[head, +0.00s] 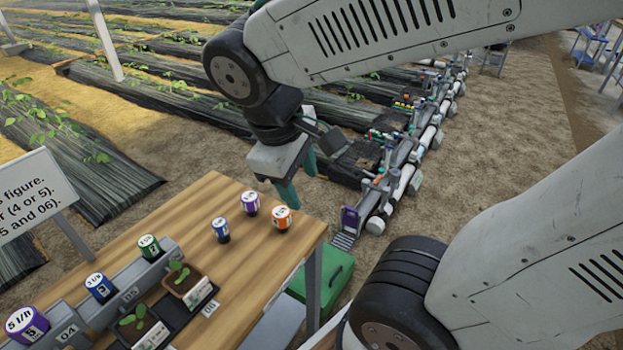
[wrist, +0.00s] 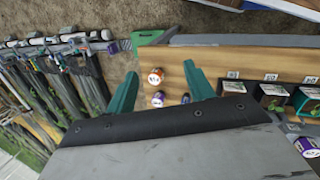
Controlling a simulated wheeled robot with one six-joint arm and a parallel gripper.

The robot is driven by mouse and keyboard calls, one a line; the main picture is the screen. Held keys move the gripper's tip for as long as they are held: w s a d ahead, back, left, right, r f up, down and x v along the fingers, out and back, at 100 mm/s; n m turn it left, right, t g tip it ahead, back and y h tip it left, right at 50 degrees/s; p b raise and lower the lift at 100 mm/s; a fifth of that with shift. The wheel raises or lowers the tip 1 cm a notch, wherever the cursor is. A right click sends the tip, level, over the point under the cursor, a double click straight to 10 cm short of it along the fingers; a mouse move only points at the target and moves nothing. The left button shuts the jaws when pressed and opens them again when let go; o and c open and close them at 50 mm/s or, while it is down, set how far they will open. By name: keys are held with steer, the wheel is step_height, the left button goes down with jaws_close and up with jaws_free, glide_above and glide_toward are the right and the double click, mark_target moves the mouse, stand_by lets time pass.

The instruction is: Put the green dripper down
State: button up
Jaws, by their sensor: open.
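The green dripper (head: 148,247) stands upright at the far end of the grey holder row (head: 150,275) on the wooden table, in the head view. A blue dripper (head: 100,287) and a large purple dripper (head: 27,325) stand nearer in the same row. My gripper (head: 300,180) is open and empty, pointing down near the table's far right corner, well away from the green dripper. In the wrist view its fingers (wrist: 162,72) are spread, with loose drippers seen beyond them. Whether the green dripper is fully seated cannot be told.
Loose orange (head: 282,219), purple (head: 250,203) and blue (head: 221,230) drippers stand on the table (head: 190,215). Two potted seedlings (head: 183,278) (head: 142,328) sit in a dark tray beside the holders. A sign (head: 30,195) stands at left. A green box (head: 322,280) is below the table's right edge.

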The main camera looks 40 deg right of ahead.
steer(key=s+m+y, duration=0.1)
steer(key=s+r+m+t+y, duration=0.1)
steer(key=m, duration=0.1)
steer(key=s+r+m+y, duration=0.1)
steer(key=s, duration=0.1)
steer(key=shift+s+a+m, duration=0.1)
steer(key=shift+a+m, duration=0.15)
steer(key=shift+m, duration=0.15)
